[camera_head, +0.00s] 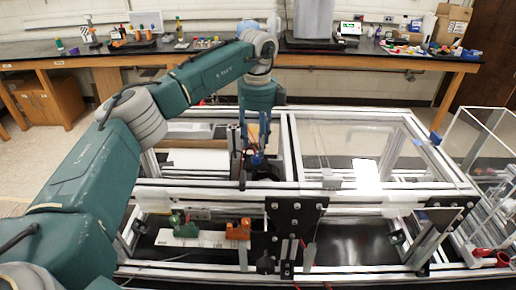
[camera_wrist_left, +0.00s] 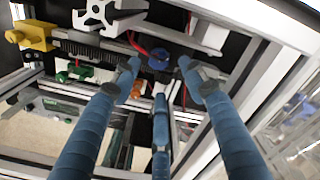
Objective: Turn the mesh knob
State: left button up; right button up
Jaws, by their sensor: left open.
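A small blue knob (camera_head: 257,158) sits inside the aluminium extrusion frame, low between the rails at the centre of the head view. I take it to be the mesh knob. It also shows in the left wrist view (camera_wrist_left: 160,58) as a round blue cap beside red wire. My left gripper (camera_head: 257,143) hangs from above, pointing down at the knob. In the left wrist view its blue fingers (camera_wrist_left: 160,72) are spread apart around the knob's position, with nothing between them. I cannot tell whether any finger touches the knob. My right gripper is in neither view.
Aluminium rails (camera_head: 289,145) and clear panels (camera_head: 350,148) surround the knob closely. A black plate (camera_head: 296,212) stands on the front rail. Green (camera_head: 178,224) and orange (camera_head: 238,229) parts sit at front left. A cluttered bench (camera_head: 400,62) runs along the back.

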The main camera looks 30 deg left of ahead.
aim_at(257, 157)
pick_arm(q)
notch_tip(257, 157, down, 4)
jog(key=shift+w+a+f+p, duration=0.1)
jog(key=shift+a+f+p, duration=0.05)
jog(key=shift+p, duration=0.55)
jog(key=shift+f, duration=0.2)
jog(key=shift+c, duration=0.3)
jog(key=c, duration=0.9)
grip_shut()
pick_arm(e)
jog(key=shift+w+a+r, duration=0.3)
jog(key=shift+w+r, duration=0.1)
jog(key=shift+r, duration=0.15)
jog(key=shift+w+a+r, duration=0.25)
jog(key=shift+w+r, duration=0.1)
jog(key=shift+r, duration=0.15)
